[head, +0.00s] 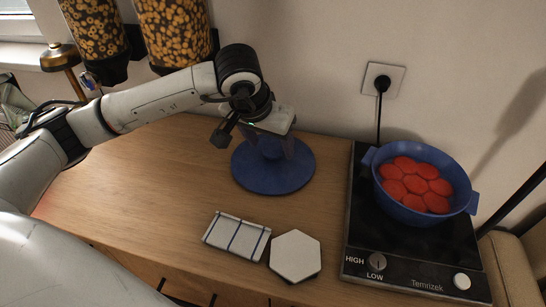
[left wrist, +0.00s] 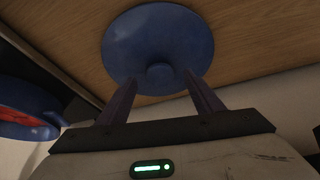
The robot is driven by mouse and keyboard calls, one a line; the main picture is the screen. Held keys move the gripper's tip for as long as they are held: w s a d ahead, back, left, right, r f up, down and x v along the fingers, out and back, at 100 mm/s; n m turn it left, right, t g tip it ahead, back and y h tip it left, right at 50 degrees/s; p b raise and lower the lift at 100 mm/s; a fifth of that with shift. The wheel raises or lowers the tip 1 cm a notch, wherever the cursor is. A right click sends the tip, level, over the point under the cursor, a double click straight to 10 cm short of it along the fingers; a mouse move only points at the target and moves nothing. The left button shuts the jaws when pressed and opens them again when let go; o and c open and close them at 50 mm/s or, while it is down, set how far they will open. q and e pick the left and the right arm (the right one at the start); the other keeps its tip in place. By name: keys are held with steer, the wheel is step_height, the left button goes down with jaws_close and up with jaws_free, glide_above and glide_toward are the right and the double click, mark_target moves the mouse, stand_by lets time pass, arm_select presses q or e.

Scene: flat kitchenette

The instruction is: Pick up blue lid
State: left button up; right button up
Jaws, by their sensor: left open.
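The blue lid (head: 268,181) is a round disc lying flat on the wooden counter, left of the hot plate. In the left wrist view the lid (left wrist: 135,45) shows with a round knob (left wrist: 160,73) at its middle. My left gripper (head: 279,157) is above the lid. Its two fingers (left wrist: 160,85) are open, one on each side of the knob, with nothing held between them. Whether the fingers touch the lid cannot be told. My right gripper is not in view.
A blue pot (head: 424,206) with red round pieces stands on a black hot plate (head: 362,235) at the right. Dispensers (head: 174,30) hang behind. The counter's left part is clear.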

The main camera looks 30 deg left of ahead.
arm_select(q)
steer(key=shift+x, duration=0.9)
steer(key=shift+c, duration=0.4)
jaws_close()
steer(key=shift+r, duration=0.1)
